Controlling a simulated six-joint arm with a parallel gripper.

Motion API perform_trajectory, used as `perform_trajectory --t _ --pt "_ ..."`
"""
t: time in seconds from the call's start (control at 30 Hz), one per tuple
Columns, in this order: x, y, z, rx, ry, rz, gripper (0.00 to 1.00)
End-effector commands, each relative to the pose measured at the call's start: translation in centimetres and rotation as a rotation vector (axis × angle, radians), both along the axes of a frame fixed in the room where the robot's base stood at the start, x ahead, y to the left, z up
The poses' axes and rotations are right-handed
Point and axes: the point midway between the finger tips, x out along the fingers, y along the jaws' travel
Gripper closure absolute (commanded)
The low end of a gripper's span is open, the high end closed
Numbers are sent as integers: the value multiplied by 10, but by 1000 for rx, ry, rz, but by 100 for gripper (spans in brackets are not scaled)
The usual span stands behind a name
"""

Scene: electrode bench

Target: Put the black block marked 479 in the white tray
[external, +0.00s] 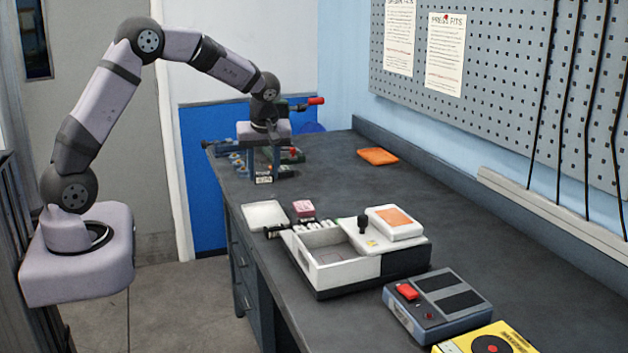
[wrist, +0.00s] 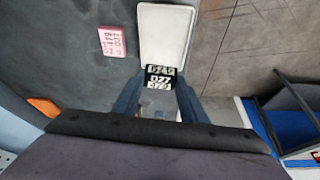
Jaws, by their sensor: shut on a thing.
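My gripper (external: 262,163) is over the far left end of the bench, pointing down. Its two blue fingers (wrist: 158,88) are shut on a black block (external: 264,180) with white labels. In the wrist view the block (wrist: 160,77) shows printed digits; the lower line looks like 479, though it is small. The external view does not show clearly how high the block is above the bench. The white tray (external: 265,214) lies flat and empty near the bench's front edge, nearer the camera than my gripper. The tray (wrist: 166,33) appears just beyond the block in the wrist view.
A pink labelled block (external: 303,208) sits beside the tray. A white open-topped machine (external: 330,262) stands close by, then a grey device (external: 438,303) and a yellow one (external: 487,341). An orange item (external: 377,156) lies near the wall. Bench between is clear.

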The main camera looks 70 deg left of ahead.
Motion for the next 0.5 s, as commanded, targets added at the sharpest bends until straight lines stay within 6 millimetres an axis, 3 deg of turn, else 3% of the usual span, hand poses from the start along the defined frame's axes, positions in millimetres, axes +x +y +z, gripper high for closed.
perform_trajectory --t 0.33,0.5 --pt "0 0 -1 1 -1 97 96" --pt "-1 0 -17 -2 2 96 96"
